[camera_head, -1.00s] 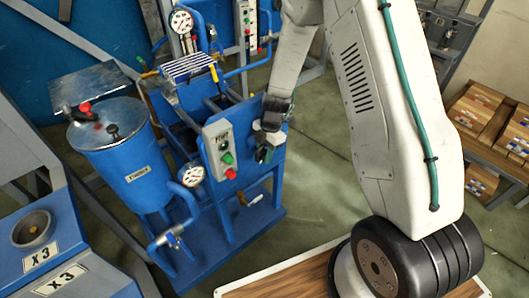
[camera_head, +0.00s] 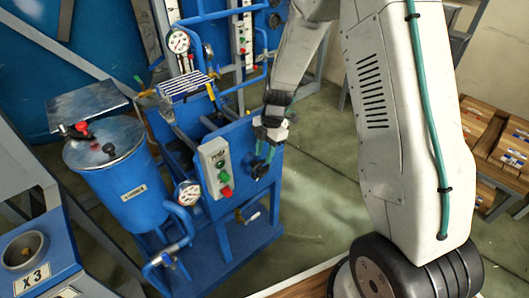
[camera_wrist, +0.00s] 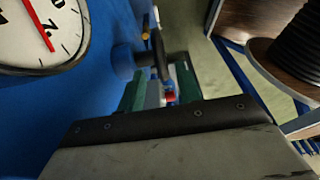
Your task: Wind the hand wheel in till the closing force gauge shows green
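The hand wheel (camera_head: 258,170) is small and dark, on the right face of the blue machine, partly hidden by my gripper. In the wrist view the dark hand wheel (camera_wrist: 158,58) stands edge-on on a blue hub. My gripper (camera_wrist: 162,70) has its two green fingers apart, with the wheel's near edge at the gap between them. I cannot tell if they touch it. In the head view my gripper (camera_head: 266,150) is just above the wheel. A white gauge (camera_wrist: 38,32) with a red needle is cut off at top left of the wrist view; no green shows on its visible part.
A control box (camera_head: 215,167) with green and red buttons is left of the wheel. A blue tank (camera_head: 125,185) and a lower dial (camera_head: 187,193) stand further left. Shelves with boxes (camera_head: 478,133) are at right. Green floor (camera_head: 325,185) is open right of the machine.

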